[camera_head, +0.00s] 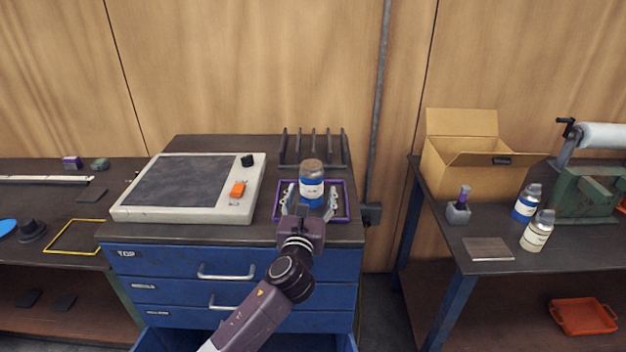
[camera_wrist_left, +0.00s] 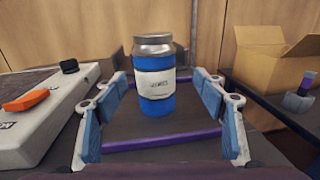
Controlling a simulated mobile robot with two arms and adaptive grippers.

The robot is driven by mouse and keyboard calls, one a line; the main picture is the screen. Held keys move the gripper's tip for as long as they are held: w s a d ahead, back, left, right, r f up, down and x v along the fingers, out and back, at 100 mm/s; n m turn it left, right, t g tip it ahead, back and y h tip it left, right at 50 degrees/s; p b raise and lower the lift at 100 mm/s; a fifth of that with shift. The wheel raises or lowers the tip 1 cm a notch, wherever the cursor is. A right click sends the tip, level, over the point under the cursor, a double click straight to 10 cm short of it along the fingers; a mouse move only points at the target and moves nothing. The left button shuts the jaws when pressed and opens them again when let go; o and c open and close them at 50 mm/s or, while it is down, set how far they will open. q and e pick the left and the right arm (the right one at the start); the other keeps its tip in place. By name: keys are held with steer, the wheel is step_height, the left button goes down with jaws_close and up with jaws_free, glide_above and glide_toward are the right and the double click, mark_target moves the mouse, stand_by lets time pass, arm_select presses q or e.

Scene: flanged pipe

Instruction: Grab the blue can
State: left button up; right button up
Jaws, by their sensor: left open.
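The blue can (camera_head: 311,186) has a white label band and a brownish-grey lid. It stands upright in a purple-rimmed tray (camera_head: 262,214) on top of the blue drawer cabinet. My left gripper (camera_head: 307,203) reaches over the tray from the front. In the left wrist view the can (camera_wrist_left: 154,88) stands centred between and beyond the two open blue-padded fingers (camera_wrist_left: 160,118), with a gap on both sides. No contact shows. My right gripper is not in view.
Left of the tray lies a flat grey device (camera_head: 189,187) with an orange switch. A slotted rack (camera_head: 313,152) stands behind the tray. On the right bench (camera_head: 487,249) are a cardboard box (camera_head: 462,150), a blue-labelled bottle (camera_head: 526,202) and a cream-labelled bottle (camera_head: 537,231).

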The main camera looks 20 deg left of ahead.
mark_target(310, 188)
arm_select(q)
steer(key=shift+w+a+r, duration=0.2)
steer(key=shift+w+r, duration=0.15)
steer(key=shift+w, duration=0.1)
steer(key=w, duration=0.2)
steer(key=w+a, duration=0.1)
steer(key=w, duration=0.1)
steer(key=shift+w+a+f+p, duration=0.1)
steer(key=shift+f+p, duration=0.2)
steer(key=shift+f, duration=0.05)
steer(key=shift+w, duration=0.15)
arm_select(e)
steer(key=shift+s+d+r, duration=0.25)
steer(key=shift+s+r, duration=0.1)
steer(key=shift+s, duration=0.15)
arm_select(q)
steer(key=c, duration=0.8)
steer(key=shift+r, duration=0.15)
steer(key=c, duration=0.8)
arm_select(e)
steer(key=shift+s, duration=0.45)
